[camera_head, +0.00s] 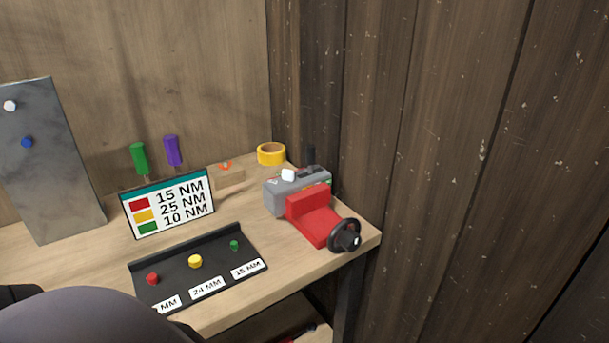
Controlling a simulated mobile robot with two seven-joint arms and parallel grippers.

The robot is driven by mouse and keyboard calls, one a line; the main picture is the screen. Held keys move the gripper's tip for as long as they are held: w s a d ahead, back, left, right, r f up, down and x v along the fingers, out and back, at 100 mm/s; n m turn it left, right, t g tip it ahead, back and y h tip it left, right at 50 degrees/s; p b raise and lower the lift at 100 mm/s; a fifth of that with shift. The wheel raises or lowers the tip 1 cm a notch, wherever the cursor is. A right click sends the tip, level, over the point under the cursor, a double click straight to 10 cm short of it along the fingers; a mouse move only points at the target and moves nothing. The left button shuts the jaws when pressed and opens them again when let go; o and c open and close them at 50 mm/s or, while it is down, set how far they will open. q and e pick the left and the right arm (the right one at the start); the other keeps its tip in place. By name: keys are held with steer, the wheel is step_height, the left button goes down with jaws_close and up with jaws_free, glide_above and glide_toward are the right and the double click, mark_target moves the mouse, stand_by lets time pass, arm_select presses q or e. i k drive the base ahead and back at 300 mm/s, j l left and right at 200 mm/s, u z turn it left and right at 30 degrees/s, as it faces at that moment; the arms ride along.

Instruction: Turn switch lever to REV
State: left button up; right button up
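A grey and red device (309,206) sits at the right end of the wooden bench. A black upright lever (311,156) stands on top of its grey housing, towards the back. A small white piece (288,175) sits beside the lever. A black handwheel (345,236) is on the device's front, near the bench's right corner. Any REV marking is too small to read. Neither of my grippers is in view.
A black tray (215,241) with red, yellow and green knobs lies on the bench (253,296). A torque sign (167,204), a yellow tape roll (271,153), green (139,158) and purple (173,150) handles and a metal panel (50,160) stand behind. A plank wall (450,150) is close right.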

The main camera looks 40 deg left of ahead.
mark_target(310, 150)
steer(key=u, duration=1.3)
